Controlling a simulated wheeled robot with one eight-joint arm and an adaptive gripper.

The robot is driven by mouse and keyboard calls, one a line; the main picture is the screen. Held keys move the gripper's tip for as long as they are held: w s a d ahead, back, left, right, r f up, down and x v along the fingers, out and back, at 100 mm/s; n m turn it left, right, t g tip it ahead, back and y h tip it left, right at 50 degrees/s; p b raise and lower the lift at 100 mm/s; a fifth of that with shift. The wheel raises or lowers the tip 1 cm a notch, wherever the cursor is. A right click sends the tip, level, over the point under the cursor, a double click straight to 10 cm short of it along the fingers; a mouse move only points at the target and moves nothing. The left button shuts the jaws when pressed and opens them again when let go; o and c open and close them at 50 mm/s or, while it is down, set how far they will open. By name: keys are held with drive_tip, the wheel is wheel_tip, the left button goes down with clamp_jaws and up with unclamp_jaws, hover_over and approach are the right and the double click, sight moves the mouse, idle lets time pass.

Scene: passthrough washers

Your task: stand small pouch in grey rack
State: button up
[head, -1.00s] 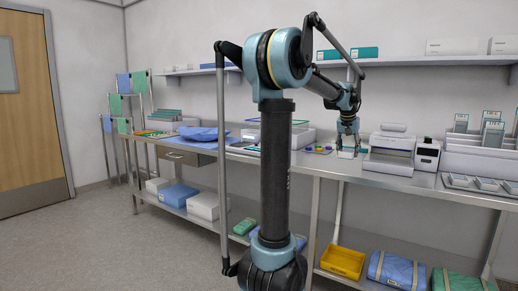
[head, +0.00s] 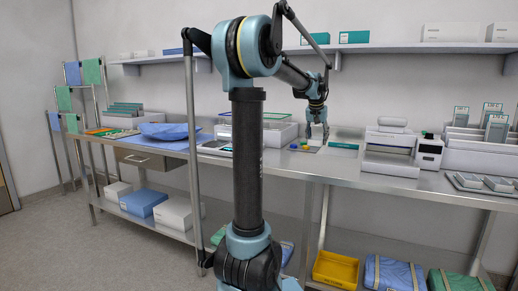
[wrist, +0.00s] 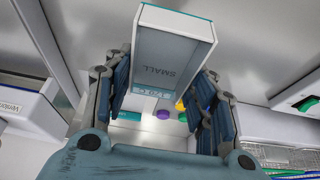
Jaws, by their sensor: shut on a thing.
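The small pouch (wrist: 172,60) is a pale, box-shaped piece with a teal edge and the print "SMALL" in the wrist view. My gripper (wrist: 160,85) is shut on it, with a dark finger on each side. In the head view my gripper (head: 317,130) is above the steel bench, left of a white machine; the pouch is too small there to make out clearly. A pale grey rack (head: 470,158) stands at the right of the bench, with several grey, teal-topped pouches (head: 495,127) upright in it.
The white machine (head: 388,152) and a small printer-like unit (head: 429,152) stand between my gripper and the rack. A tray of coloured pieces (head: 303,147) lies below my gripper. Flat grey trays (head: 468,181) lie before the rack. A shelf (head: 380,48) runs above.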

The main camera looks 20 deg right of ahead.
drive_tip(key=f, duration=0.5)
drive_tip(key=shift+w+a, duration=0.1)
drive_tip(key=shift+w, duration=0.1)
drive_tip(key=shift+f, duration=2.3)
drive_tip(key=shift+s+f, duration=0.1)
drive_tip(key=o, duration=0.8)
drive_tip(key=shift+c, duration=0.2)
